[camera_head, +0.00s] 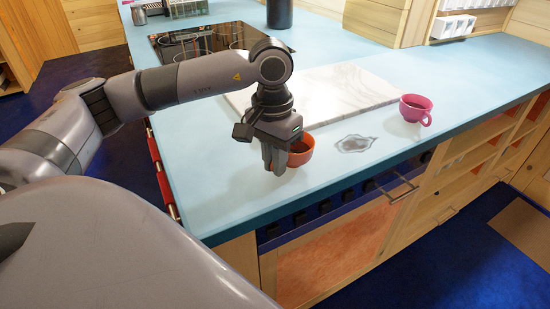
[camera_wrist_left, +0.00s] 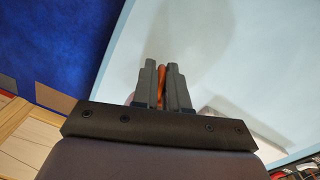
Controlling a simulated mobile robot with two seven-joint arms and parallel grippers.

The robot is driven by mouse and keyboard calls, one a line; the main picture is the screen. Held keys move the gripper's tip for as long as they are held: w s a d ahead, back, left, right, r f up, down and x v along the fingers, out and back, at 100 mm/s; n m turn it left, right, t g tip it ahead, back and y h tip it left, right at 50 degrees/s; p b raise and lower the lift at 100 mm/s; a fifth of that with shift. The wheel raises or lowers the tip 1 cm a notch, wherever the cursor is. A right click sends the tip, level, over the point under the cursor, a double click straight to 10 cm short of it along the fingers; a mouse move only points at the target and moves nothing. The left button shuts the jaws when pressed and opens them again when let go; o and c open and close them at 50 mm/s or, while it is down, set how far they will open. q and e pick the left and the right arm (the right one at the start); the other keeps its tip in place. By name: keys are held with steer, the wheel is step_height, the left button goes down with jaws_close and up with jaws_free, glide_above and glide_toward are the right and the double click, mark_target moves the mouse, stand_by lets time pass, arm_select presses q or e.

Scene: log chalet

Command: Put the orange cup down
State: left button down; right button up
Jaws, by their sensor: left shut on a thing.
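The orange cup (camera_head: 301,152) is upright at the near edge of the light blue counter (camera_head: 219,200) in the head view. My left gripper (camera_head: 274,168) is at its left side, pointing down, its fingers shut on the cup. In the left wrist view the two fingers (camera_wrist_left: 161,88) stand close together with a thin orange strip of the cup (camera_wrist_left: 162,80) between them. Whether the cup's base touches the counter is hard to tell. Part of the cup is hidden behind the gripper. My right gripper is not in view.
A pink cup (camera_head: 416,110) stands to the right on the counter. A grey patch (camera_head: 354,143) lies between the cups. A white marble board (camera_head: 345,84) and a dark hob (camera_head: 208,40) lie behind. The counter left of the gripper is clear.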

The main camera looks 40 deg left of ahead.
arm_select(q)
steer(key=shift+f, duration=0.1)
steer(key=c, duration=1.1)
jaws_free()
steer(key=shift+c, duration=0.2)
steer(key=shift+r, duration=0.35)
step_height(320, 180, up, 12)
steer(key=shift+a+f, duration=0.2)
steer(key=shift+a, duration=0.1)
